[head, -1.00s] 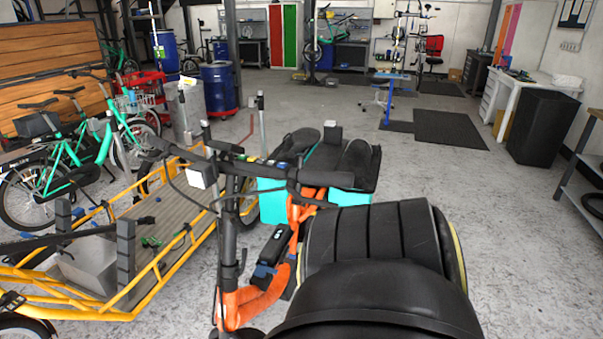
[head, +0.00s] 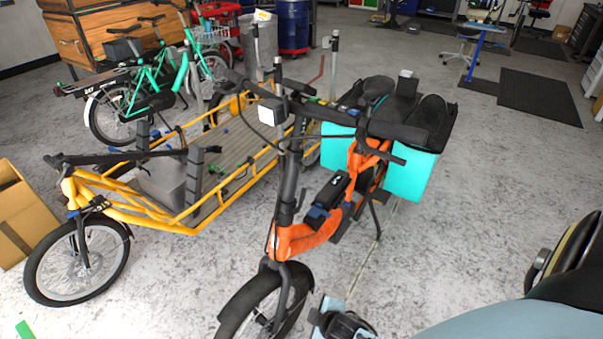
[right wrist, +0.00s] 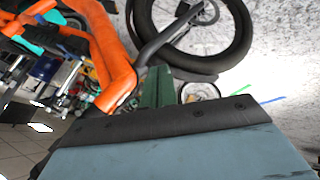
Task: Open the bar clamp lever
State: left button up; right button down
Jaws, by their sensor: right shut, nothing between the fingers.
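I cannot pick out the bar clamp or its lever for certain in either view. The orange cargo bike (head: 310,238) stands upright in the middle of the head view, front wheel toward me. A black and pale blue part, seemingly my right gripper (head: 340,322), shows at the bottom edge beside that wheel, cut off by the frame. It is shut and empty. In the right wrist view, the bike's orange frame (right wrist: 115,70) and front wheel (right wrist: 205,62) are close. A dark green upright piece (right wrist: 158,88), possibly part of a clamp, stands near them. My left gripper is not seen.
A yellow cargo bike (head: 165,215) with a long flat bed stands to the left. Turquoise bikes (head: 140,110) are behind it. A cardboard box (head: 22,225) is at the left edge.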

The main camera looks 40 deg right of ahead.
jog(key=w+r+n+t+h, duration=0.1)
jog(key=w+r+t, duration=0.1)
jog(key=w+r, duration=0.35)
jog(key=w+r+n+t, duration=0.1)
jog(key=w+r, duration=0.1)
jog(key=r, duration=0.7)
jog(key=n+t+h+p, duration=0.1)
jog(key=t+h, duration=0.1)
jog(key=t, duration=0.2)
send_near(304, 170)
jog(key=a+r, duration=0.2)
jog(key=a, duration=0.4)
jog(key=w+d+f, duration=0.3)
jog(key=w+d, duration=0.3)
jog(key=w, duration=0.2)
jog(key=shift+w+d+f, duration=0.2)
jog(key=shift+w+d, duration=0.05)
jog(key=shift+s+d+f+p, duration=0.1)
jog(key=shift+s+d+p, duration=0.1)
jog(key=shift+d+p, duration=0.25)
jog(key=shift+s+d+f+p, duration=0.15)
jog(key=shift+d+p, duration=0.15)
jog(key=shift+d, duration=0.25)
jog(key=shift+a, duration=0.1)
